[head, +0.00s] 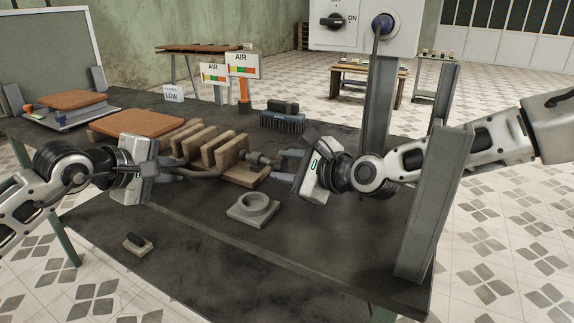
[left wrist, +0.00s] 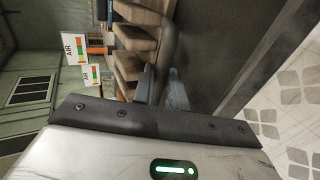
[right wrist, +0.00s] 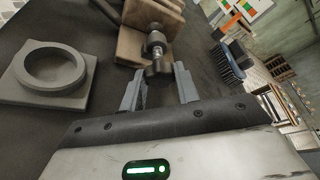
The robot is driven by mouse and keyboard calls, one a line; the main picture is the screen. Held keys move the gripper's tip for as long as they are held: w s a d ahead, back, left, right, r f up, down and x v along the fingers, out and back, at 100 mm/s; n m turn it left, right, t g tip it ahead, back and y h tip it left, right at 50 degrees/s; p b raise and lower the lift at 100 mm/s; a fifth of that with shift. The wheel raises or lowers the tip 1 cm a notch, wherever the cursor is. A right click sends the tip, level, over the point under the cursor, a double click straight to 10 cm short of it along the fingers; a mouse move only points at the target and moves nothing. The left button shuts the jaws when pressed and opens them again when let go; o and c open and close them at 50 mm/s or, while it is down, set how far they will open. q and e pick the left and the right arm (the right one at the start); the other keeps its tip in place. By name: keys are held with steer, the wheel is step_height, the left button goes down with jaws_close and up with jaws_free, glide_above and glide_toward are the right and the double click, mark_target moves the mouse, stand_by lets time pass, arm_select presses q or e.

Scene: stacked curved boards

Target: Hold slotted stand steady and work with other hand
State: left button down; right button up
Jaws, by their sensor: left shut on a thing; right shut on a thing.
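The wooden slotted stand (head: 240,172) sits on the dark workbench, its upright wooden slats in a row. It also shows in the left wrist view (left wrist: 130,68) and the right wrist view (right wrist: 133,45). My left gripper (head: 172,168) is shut on a dark curved handle (left wrist: 168,45) at the stand's left side. My right gripper (head: 284,162) is shut on the end of a dark metal knob or spindle (right wrist: 157,66) at the stand's right end. The fingers partly hide both grasped parts.
A grey block with a round recess (head: 252,208) stands in front of the stand. A small dark-topped block (head: 138,243) lies at front left. Behind are a brush (head: 283,123) and a reddish-brown board (head: 135,124). A grey upright (head: 432,205) stands at right. The front bench is mostly clear.

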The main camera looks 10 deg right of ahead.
steer(key=shift+a, duration=0.1)
stand_by(0.3)
steer(key=o, duration=1)
steer(key=shift+c, duration=0.2)
steer(key=shift+r, duration=0.1)
step_height(320, 180, up, 10)
